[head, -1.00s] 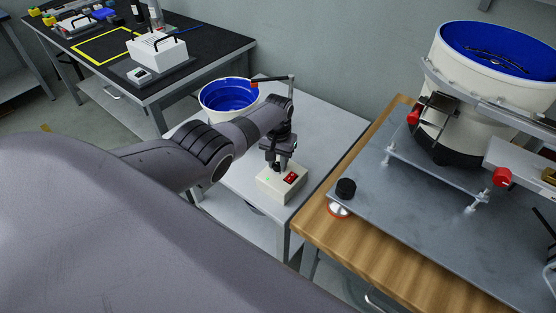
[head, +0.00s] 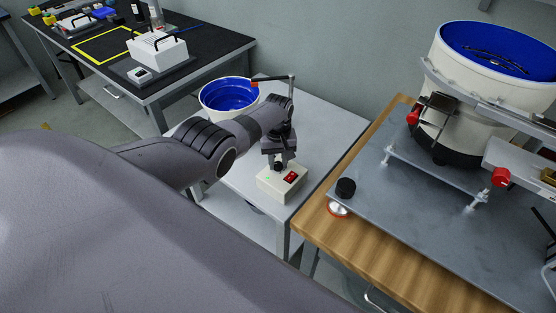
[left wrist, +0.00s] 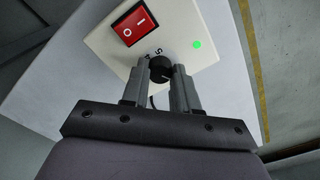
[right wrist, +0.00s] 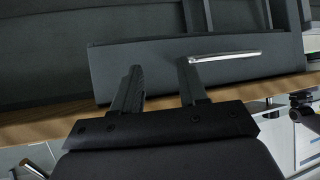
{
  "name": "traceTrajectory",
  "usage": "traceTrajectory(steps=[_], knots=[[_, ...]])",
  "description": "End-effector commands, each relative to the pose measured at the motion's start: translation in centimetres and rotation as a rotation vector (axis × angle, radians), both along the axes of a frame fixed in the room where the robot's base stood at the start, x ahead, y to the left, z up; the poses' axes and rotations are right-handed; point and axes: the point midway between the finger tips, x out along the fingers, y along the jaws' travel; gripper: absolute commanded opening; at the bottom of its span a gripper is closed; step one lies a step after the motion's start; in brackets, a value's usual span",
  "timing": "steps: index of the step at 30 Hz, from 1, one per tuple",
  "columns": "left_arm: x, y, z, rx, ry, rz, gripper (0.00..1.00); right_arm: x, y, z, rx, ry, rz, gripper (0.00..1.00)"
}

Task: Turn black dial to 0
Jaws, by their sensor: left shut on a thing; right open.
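The black dial (left wrist: 160,68) is a small round knob on the cream control box (left wrist: 98,40), next to a red rocker switch (left wrist: 130,22) and a lit green light (left wrist: 197,44). In the left wrist view the dial sits between the fingertips of my left gripper (left wrist: 160,75), which is shut on it. The dial's pointer and most of its printed marks are hidden or too small to read. In the head view the box (head: 270,189) stands on the light grey table, with my left gripper (head: 279,161) over it. My right gripper (right wrist: 158,78) is open and empty.
A white bowl feeder with a blue inside (head: 229,96) stands behind my left arm on the grey table (head: 325,125). A wooden bench (head: 390,255) with a metal plate and larger feeder is at the right. The right wrist view shows a dark drawer-like front (right wrist: 235,65).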

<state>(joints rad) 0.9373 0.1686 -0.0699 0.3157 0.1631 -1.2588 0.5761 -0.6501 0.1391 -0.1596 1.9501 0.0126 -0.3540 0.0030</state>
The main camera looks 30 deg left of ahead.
Motion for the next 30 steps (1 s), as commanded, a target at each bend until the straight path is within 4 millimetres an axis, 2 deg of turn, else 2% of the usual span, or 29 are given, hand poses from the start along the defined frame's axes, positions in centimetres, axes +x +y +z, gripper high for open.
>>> traceTrajectory(steps=[9,10,12,23,30], knots=[[0.0,0.1,0.1,0.001,0.002,0.003,0.0,0.0,0.0,0.0,0.0,0.0,0.0,0.43],[0.0,0.1,0.1,0.0,0.001,0.003,0.32,0.0,0.0,0.0,0.0,0.0,0.0,0.43],[0.0,0.1,0.0,0.0,0.001,0.003,0.54,0.0,0.0,0.0,0.0,0.0,0.0,0.43],[0.0,0.0,0.4,-0.001,-0.001,0.001,0.54,0.0,0.0,0.3,0.0,0.001,0.0,0.43],[0.0,0.0,3.1,0.0,-0.001,0.001,0.54,0.0,0.0,2.6,0.0,0.001,0.0,0.43]])
